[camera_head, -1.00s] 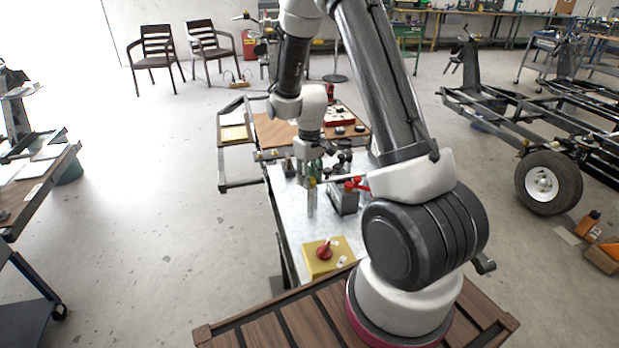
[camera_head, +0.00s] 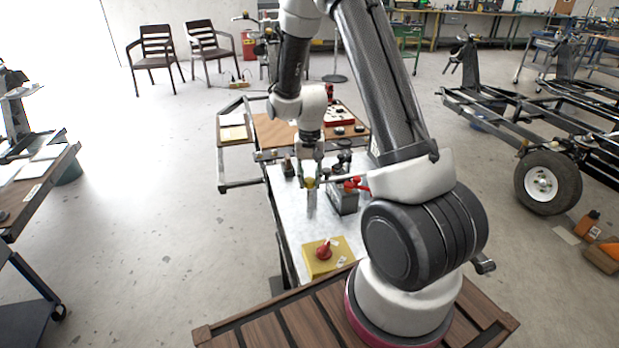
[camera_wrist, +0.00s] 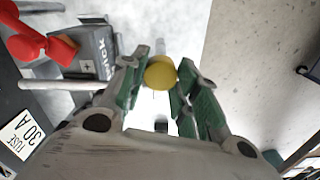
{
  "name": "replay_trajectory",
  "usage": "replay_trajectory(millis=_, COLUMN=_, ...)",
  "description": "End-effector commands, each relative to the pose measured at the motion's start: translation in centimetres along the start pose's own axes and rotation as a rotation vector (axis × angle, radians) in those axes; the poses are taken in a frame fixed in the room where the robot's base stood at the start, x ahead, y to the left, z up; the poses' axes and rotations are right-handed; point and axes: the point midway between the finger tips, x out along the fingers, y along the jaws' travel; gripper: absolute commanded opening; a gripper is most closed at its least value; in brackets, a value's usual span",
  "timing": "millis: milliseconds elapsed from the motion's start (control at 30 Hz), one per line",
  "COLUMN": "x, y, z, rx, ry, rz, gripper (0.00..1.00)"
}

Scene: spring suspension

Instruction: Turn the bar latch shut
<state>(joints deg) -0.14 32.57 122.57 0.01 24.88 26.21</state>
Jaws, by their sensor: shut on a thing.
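A round yellow knob (camera_wrist: 160,73) sits between the green-padded fingers of my gripper (camera_wrist: 158,80) in the wrist view. The fingers are shut on it, one on each side. In the head view my gripper (camera_head: 311,180) points down at the yellow knob (camera_head: 310,184), above the metal bench top. A grey metal bar (camera_wrist: 65,85) runs from the left toward the gripper in the wrist view. It looks like the latch bar, but my fingers hide where it meets the knob.
A yellow block with a red knob (camera_head: 324,252) sits nearer on the bench (camera_head: 290,215). Small dark items stand behind the gripper. Open floor lies left of the bench.

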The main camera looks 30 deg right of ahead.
Motion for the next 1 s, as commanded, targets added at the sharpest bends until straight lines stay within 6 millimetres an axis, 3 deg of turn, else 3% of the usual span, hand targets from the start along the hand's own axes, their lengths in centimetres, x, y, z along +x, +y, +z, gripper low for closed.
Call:
replay_trajectory(millis=533, x=-0.07, y=-0.03, z=-0.10, rx=0.023, ry=0.003, rz=-0.001, gripper=0.07)
replay_trajectory(millis=567, x=-0.07, y=-0.03, z=-0.10, rx=0.023, ry=0.003, rz=-0.001, gripper=0.36)
replay_trajectory(millis=667, x=-0.06, y=-0.02, z=-0.07, rx=0.022, ry=0.002, rz=-0.001, gripper=0.53)
replay_trajectory(millis=1000, x=-0.24, y=-0.02, z=-0.05, rx=0.022, ry=0.002, rz=-0.001, gripper=0.53)
